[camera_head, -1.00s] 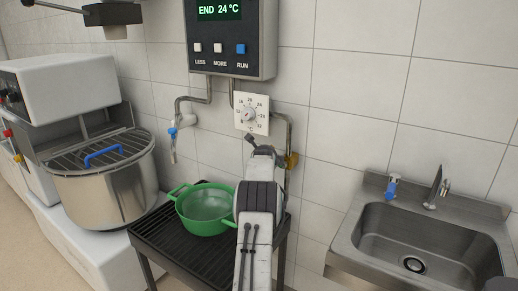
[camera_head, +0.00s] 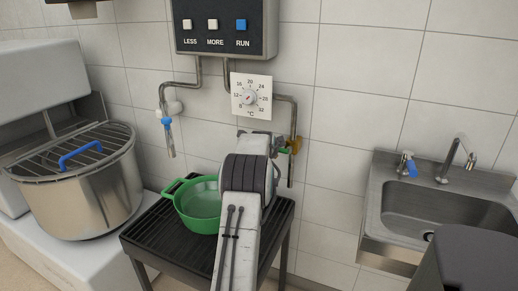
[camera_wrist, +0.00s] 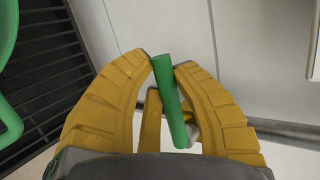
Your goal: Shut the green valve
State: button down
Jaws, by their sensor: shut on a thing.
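The green valve shows in the wrist view as a green bar handle (camera_wrist: 170,100) between the two yellow fingers of my gripper (camera_wrist: 163,70). The fingers are shut on it, and the handle runs slightly slanted, from upper left to lower right. In the head view my gripper (camera_head: 294,146) is at the lower end of the right-hand wall pipe, beyond my arm. Only a small bit of green shows there; my arm and fingers hide most of the valve.
A green pot (camera_head: 197,205) stands on a black slatted stand (camera_head: 150,238), left of my arm. A blue-handled tap (camera_head: 167,122) hangs from the left pipe. A dial (camera_head: 250,97) is on the wall above. A steel sink (camera_head: 375,215) is at right.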

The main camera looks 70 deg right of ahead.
jog(key=shift+s+a+f, duration=0.1)
jog(key=shift+f, duration=0.35)
jog(key=c, duration=1.4)
grip_release()
jog(key=o, duration=0.5)
jog(key=shift+r, duration=0.3)
jog(key=shift+c, duration=0.2)
jog(key=shift+r, duration=0.1)
jog(key=v, duration=1.1)
jog(key=shift+a, duration=0.4)
jog(key=shift+r, duration=0.15)
